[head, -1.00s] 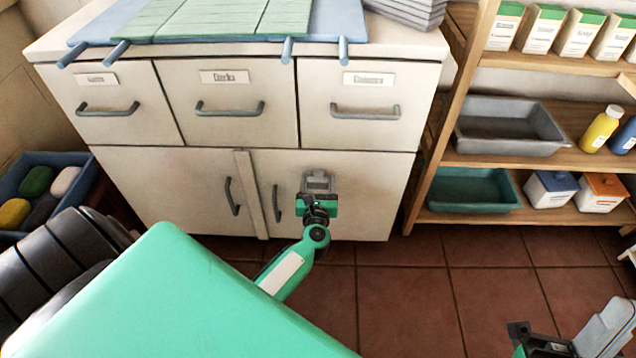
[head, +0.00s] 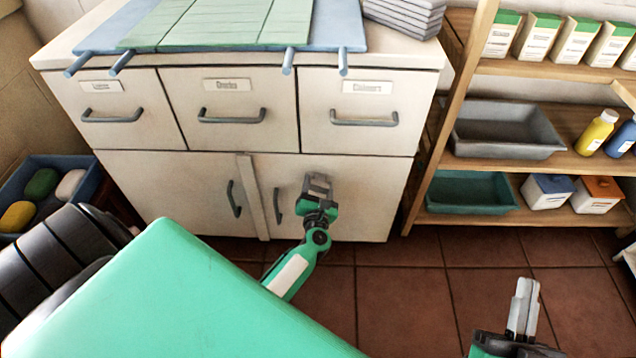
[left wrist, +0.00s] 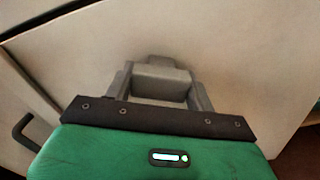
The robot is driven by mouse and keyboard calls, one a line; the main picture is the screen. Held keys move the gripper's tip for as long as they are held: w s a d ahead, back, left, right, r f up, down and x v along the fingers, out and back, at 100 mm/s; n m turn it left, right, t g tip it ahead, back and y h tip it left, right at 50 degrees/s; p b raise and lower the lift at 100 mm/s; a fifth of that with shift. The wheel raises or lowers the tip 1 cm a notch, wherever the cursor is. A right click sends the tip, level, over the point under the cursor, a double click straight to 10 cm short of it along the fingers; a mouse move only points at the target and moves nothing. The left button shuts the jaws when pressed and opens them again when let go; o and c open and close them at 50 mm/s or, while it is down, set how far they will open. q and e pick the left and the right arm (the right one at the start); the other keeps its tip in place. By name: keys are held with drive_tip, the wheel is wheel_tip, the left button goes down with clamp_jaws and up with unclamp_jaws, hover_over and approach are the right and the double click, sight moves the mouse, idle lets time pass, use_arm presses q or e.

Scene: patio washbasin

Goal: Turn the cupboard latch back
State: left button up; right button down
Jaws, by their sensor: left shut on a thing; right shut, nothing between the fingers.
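The cream cupboard has two lower doors, and a small grey latch (left wrist: 160,82) sits on the right-hand door (head: 365,200). My left gripper (head: 319,184) is at that door, right of its bar handle (head: 277,206). In the left wrist view its grey fingers (left wrist: 160,92) stand on both sides of the latch and are shut on it. In the head view the gripper hides most of the latch, so its exact angle is unclear. My right gripper (head: 523,308) is shut and empty, fingers pointing up, over the floor at the lower right.
Three labelled drawers (head: 232,110) with bar handles are above the doors, below a countertop with a slatted green board (head: 205,22). A wooden shelf (head: 540,218) with trays, bottles and boxes stands at right. A blue crate (head: 90,192) sits at left. Tiled floor between is clear.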

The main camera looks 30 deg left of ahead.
use_arm(q)
drive_tip(key=m+p, duration=0.1)
drive_tip(key=m, duration=0.1)
drive_tip(key=shift+r+m, duration=0.2)
drive_tip(key=shift+m, duration=0.2)
drive_tip(key=m+p, duration=0.2)
drive_tip(key=shift+m, duration=0.4)
use_arm(e)
drive_tip(key=s+a+f+g+h, duration=0.1)
drive_tip(key=s+a+f+g, duration=0.1)
drive_tip(key=f+g, duration=0.35)
drive_tip(key=s+a+f+g, duration=0.2)
drive_tip(key=f+g, duration=0.1)
drive_tip(key=f, duration=0.5)
use_arm(q)
drive_tip(key=shift+m, duration=0.4)
drive_tip(key=m+p, duration=0.2)
drive_tip(key=shift+m, duration=0.4)
drive_tip(key=shift+m+p, duration=0.5)
drive_tip(key=shift+m, duration=0.5)
drive_tip(key=shift+f+m+p, duration=0.15)
drive_tip(key=shift+m+p, duration=0.25)
drive_tip(key=shift+m, duration=0.6)
use_arm(e)
drive_tip(key=s+d+f+g+h, duration=0.2)
drive_tip(key=d+g+h, duration=0.1)
drive_tip(key=d+g, duration=0.3)
drive_tip(key=shift+d+n, duration=0.3)
drive_tip(key=shift+d, duration=0.15)
